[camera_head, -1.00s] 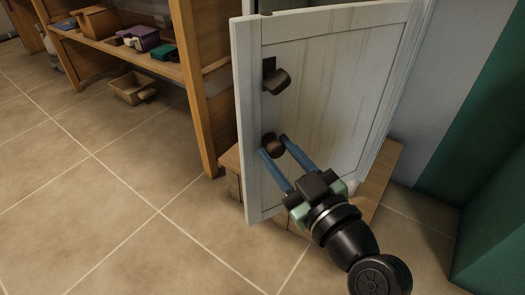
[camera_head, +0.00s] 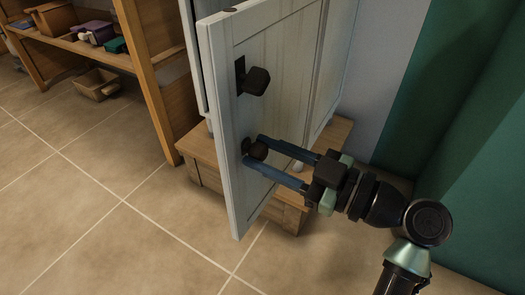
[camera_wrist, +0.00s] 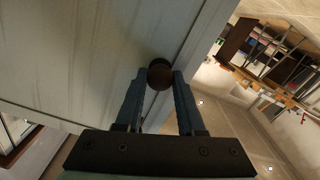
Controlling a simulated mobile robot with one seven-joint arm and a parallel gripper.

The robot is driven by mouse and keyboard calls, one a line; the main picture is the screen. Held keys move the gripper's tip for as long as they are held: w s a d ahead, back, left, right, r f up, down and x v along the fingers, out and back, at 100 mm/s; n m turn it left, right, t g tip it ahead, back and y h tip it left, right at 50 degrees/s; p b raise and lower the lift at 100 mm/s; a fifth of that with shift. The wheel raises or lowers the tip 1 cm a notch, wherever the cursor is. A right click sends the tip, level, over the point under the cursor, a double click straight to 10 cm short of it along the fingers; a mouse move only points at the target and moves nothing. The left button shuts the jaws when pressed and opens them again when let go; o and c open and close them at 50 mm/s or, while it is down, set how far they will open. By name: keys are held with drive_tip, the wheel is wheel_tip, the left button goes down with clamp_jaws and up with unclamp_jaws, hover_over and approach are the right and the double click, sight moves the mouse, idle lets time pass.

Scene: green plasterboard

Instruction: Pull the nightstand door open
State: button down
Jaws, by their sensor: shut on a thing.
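The nightstand door (camera_head: 272,120) is a pale, weathered wooden panel, swung out from the nightstand body, with its free edge toward the left front. It has a dark square latch (camera_head: 256,81) above and a dark round knob (camera_head: 258,150) below. My gripper (camera_head: 255,151) reaches in from the right, its two blue fingers on either side of the round knob and shut on it. In the wrist view the knob (camera_wrist: 160,73) sits between the fingertips (camera_wrist: 161,80), against the door panel (camera_wrist: 75,55). The nightstand's inside is mostly hidden behind the door.
A wooden base (camera_head: 208,166) stands under the nightstand. A wooden shelf (camera_head: 95,52) with several items is at the upper left, with a small bin (camera_head: 97,86) beneath it. A green wall (camera_head: 475,140) is at the right. The tiled floor (camera_head: 90,200) at the left front is clear.

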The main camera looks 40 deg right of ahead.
idle(0.3)
drive_tip(key=c, duration=0.5)
unclamp_jaws()
drive_tip(key=shift+p+v, duration=2.8)
drive_tip(key=shift+v, duration=3.75)
